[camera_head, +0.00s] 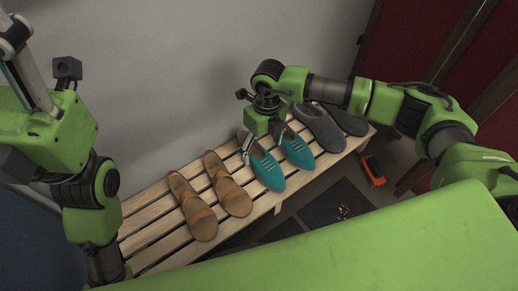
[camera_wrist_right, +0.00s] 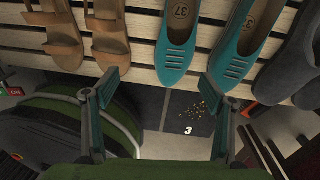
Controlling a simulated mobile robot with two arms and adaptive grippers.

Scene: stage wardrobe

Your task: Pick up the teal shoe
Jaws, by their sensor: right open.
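A pair of teal shoes lies side by side on a slatted wooden bench (camera_head: 150,225). The left teal shoe (camera_head: 268,174) and the right teal shoe (camera_head: 298,152) point toward the bench's front edge. My right gripper (camera_head: 262,146) is open and empty over the heel end of the pair, mostly above the left shoe. In the right wrist view, the left shoe (camera_wrist_right: 177,50) lies ahead between the spread fingers (camera_wrist_right: 164,84), and the right shoe (camera_wrist_right: 236,45) lies beyond the right finger. The gripper hides part of the heels. My left arm shows, but its gripper does not.
Brown sandals (camera_head: 202,208) lie left of the teal shoes, and dark grey slippers (camera_head: 320,128) lie close on the right. A grey wall (camera_head: 150,80) stands behind the bench. A dark mat (camera_head: 320,210) and an orange object (camera_head: 373,170) are on the floor.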

